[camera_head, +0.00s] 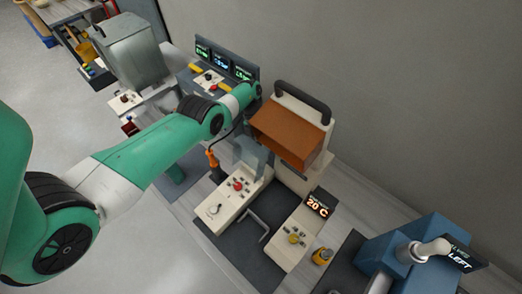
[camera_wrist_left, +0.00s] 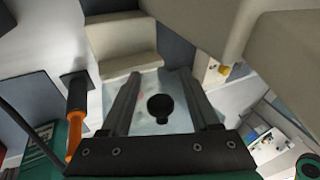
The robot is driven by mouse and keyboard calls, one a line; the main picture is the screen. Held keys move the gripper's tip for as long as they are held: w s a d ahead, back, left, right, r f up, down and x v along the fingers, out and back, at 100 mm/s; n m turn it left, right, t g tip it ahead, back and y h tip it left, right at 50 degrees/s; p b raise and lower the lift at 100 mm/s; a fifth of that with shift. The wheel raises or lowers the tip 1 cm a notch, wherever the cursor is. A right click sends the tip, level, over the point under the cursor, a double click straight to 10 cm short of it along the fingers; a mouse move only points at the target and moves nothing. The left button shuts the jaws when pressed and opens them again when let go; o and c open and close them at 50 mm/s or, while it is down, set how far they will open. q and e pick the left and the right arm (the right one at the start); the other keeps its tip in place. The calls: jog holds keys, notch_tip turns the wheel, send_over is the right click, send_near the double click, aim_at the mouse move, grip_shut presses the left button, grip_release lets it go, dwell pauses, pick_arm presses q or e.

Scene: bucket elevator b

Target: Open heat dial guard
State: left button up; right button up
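A pale see-through panel, which looks like the heat dial guard (camera_head: 250,152), stands tilted up at the back of the cream control box (camera_head: 227,208) in the head view. In the left wrist view the clear panel (camera_wrist_left: 165,84) fills the space around and beyond my left gripper (camera_wrist_left: 158,88). A round black knob (camera_wrist_left: 160,107) shows between its two spread fingers; I cannot tell whether they touch anything. The gripper is open. In the head view my arm mostly hides it. The dial under the guard is not clear to me.
An orange-brown block (camera_head: 288,132) in a cream frame with a dark handle (camera_head: 303,100) stands close right of my left wrist. An orange-handled tool (camera_head: 212,160) stands left of the control box. A display (camera_head: 318,204) reads 20 C. A blue machine (camera_head: 410,250) stands lower right.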

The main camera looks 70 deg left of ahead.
pick_arm(q)
jog(key=shift+a+r, duration=0.1)
jog(key=shift+r, duration=0.05)
jog(key=shift+a+r, duration=0.15)
jog(key=shift+r, duration=0.2)
jog(key=b+v, duration=0.2)
jog(key=v, duration=0.8)
jog(key=shift+r+b, duration=0.25)
jog(key=shift+b, duration=0.1)
jog(key=shift+a, duration=0.15)
